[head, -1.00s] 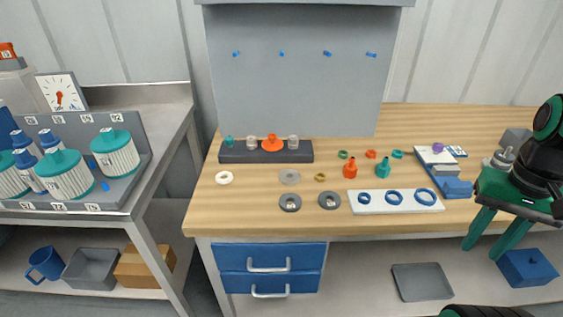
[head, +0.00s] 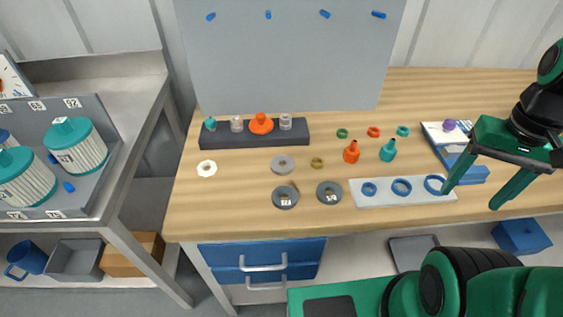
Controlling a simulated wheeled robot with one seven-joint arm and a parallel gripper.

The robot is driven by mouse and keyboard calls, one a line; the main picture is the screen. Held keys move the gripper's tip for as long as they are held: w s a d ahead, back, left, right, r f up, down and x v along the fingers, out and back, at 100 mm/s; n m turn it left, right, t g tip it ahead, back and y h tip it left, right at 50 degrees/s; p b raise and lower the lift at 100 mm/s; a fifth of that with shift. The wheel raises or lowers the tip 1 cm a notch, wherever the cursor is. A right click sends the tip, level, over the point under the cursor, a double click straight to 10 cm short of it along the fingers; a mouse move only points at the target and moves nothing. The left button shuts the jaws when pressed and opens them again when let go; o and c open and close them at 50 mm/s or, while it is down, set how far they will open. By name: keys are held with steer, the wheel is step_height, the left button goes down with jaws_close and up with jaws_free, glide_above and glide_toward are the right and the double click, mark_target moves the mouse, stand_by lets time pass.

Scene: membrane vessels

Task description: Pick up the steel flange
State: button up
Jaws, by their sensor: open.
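A light grey metallic ring (head: 283,164) lies flat on the wooden bench, left of a small brass ring (head: 317,162); it looks like the steel flange. Two darker grey rings with small labels, a left one (head: 285,197) and a right one (head: 329,192), lie just in front of it. My gripper (head: 468,200) is open and empty, its green fingers pointing down over the right part of the bench. It is well to the right of the grey ring and apart from it. Nothing hides the ring.
A white ring (head: 207,168) lies at left. A dark rack (head: 240,139) with fittings stands behind. Orange (head: 352,151) and teal (head: 388,150) nozzles stand upright at right. A white plate (head: 404,196) with blue rings lies near my gripper. A blue-and-white holder (head: 443,135) is behind it.

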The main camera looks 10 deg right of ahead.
steer(key=w+a+r+n+y, duration=0.1)
steer(key=w+a+n, duration=0.6)
steer(key=w+n, duration=0.3)
steer(key=n+g+y, duration=0.1)
steer(key=n+y, duration=0.2)
steer(key=n, duration=1.3)
glide_above(286, 156)
steer(key=s+d, duration=0.1)
steer(key=d, duration=0.1)
step_height(286, 156, down, 3)
steer(key=shift+s+f, duration=0.15)
steer(key=shift+f, duration=0.05)
steer(key=shift+x, duration=3.05)
steer(key=shift+s, duration=0.1)
steer(key=c, duration=1.3)
